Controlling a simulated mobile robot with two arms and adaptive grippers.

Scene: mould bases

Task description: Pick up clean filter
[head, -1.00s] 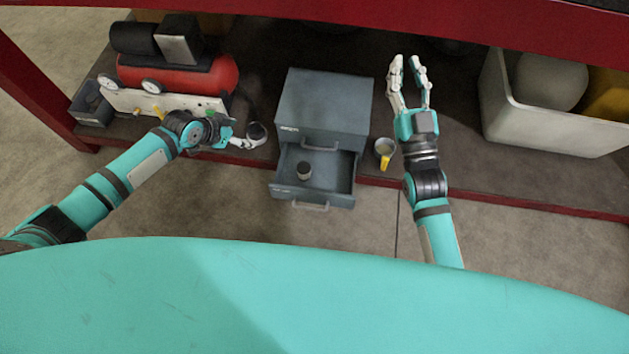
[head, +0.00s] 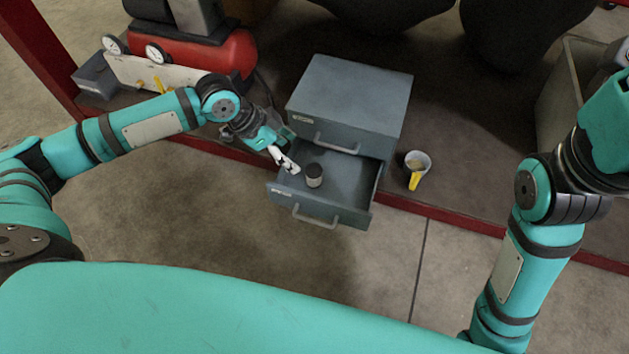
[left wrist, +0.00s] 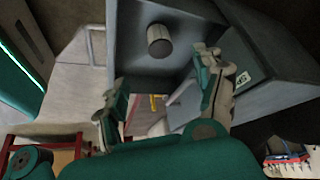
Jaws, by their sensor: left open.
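The filter, a small dark cylinder with a light top (head: 314,175), stands upright in the open lower drawer (head: 345,209) of a grey-blue cabinet. It also shows in the left wrist view (left wrist: 159,41), beyond the fingertips. My left gripper (head: 287,161) is at the drawer's left side, just left of the filter and apart from it. In the left wrist view its two fingers (left wrist: 160,80) are spread with nothing between them. My right arm is at the right edge of the head view; its fingers are outside the picture.
The cabinet's upper body (head: 350,95) rises behind the open drawer. A cup with a yellow handle (head: 416,166) stands right of the drawer. A red compressor (head: 205,55) is at the left. A pale bin (head: 562,85) is at the right. The red shelf edge (head: 455,215) runs along the front.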

